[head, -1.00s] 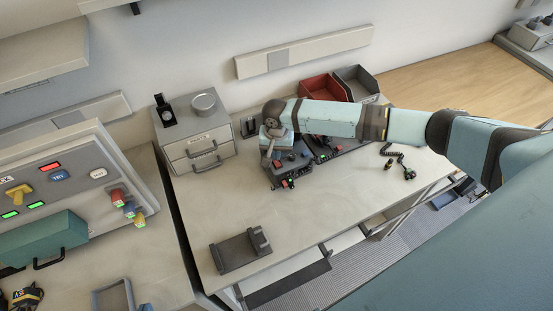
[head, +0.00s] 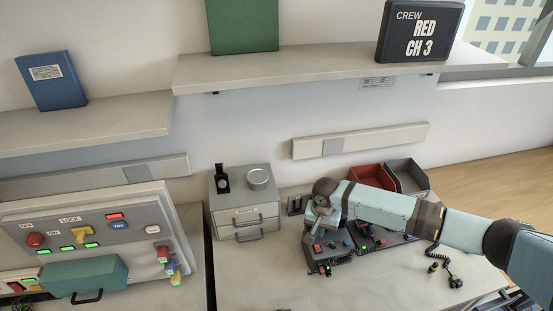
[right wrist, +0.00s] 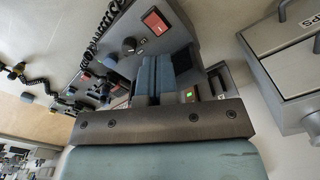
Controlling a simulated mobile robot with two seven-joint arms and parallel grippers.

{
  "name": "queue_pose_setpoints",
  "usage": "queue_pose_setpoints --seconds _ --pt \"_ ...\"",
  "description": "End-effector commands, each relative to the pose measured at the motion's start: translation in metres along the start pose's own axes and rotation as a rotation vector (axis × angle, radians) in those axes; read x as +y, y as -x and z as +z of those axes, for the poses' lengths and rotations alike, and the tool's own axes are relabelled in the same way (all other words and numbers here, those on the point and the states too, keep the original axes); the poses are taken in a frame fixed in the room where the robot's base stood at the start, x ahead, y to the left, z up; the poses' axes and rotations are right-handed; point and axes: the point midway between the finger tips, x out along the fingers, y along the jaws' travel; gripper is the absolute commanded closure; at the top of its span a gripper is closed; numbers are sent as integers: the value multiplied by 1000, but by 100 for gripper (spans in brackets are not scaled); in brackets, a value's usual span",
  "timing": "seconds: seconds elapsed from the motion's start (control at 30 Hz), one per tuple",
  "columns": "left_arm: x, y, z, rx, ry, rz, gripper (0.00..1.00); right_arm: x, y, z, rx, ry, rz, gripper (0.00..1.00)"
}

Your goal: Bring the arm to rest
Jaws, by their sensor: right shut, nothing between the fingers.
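My right arm (head: 395,206) reaches in from the right over the desk. Its gripper (head: 315,238) points down beside the dark radio units on the desk. In the right wrist view the blue-grey fingers (right wrist: 154,76) are together with nothing between them. They are in front of a dark unit (right wrist: 165,38) with a red switch; whether they touch it I cannot tell. My left arm and gripper do not show.
A grey drawer cabinet (head: 241,208) stands left of the arm. A red bin (head: 371,176) and a grey bin (head: 408,178) stand behind it. A coiled cord (head: 447,267) lies at right. A control panel (head: 95,235) is at left.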

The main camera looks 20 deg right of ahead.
Motion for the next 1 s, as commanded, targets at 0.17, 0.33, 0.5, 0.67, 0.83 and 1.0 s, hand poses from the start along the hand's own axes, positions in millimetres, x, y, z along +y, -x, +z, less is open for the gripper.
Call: queue_pose_setpoints --seconds 0.17,0.33,0.5,0.67,0.83,1.0 --pt "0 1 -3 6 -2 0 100 -7 -8 13 -3 36 -30 100" --pt "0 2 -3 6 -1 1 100 -37 -35 70 8 199 -193 100" --pt "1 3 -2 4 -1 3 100 -65 -53 136 93 379 -421 100" --pt "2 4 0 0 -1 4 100 -70 -57 182 237 488 -583 100" --pt "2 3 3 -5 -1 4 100 -49 -54 213 448 558 -661 100" --pt "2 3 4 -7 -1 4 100 -2 -51 232 675 617 -613 100"
